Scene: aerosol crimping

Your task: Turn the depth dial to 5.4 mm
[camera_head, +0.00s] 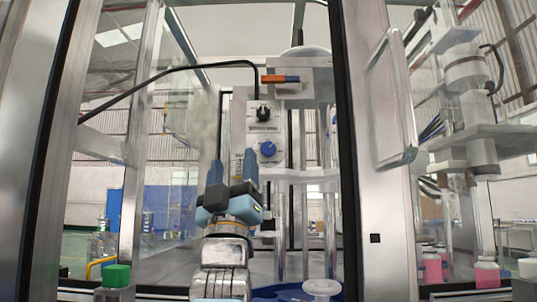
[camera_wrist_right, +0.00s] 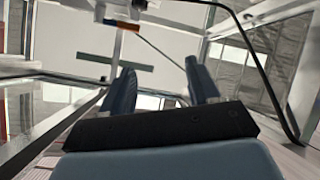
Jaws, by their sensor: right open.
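The blue depth dial (camera_head: 268,149) sits on a pale panel (camera_head: 252,120) of the crimping machine, in the middle of the head view. A black knob (camera_head: 263,113) is above it. The dial's scale is too small to read. My right gripper (camera_head: 232,172) is open and empty, fingers pointing up, below and left of the dial and apart from it in the picture. In the right wrist view its two blue fingers (camera_wrist_right: 160,88) stand apart with nothing between them; the dial is not recognisable there. My left gripper is not in view.
A black cable (camera_head: 170,72) arcs to the machine's top, by an orange-and-blue piece (camera_head: 280,79). A metal door frame with a handle (camera_head: 410,153) stands at the right. A green block (camera_head: 117,275) is at lower left; pink containers (camera_head: 487,274) stand at lower right.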

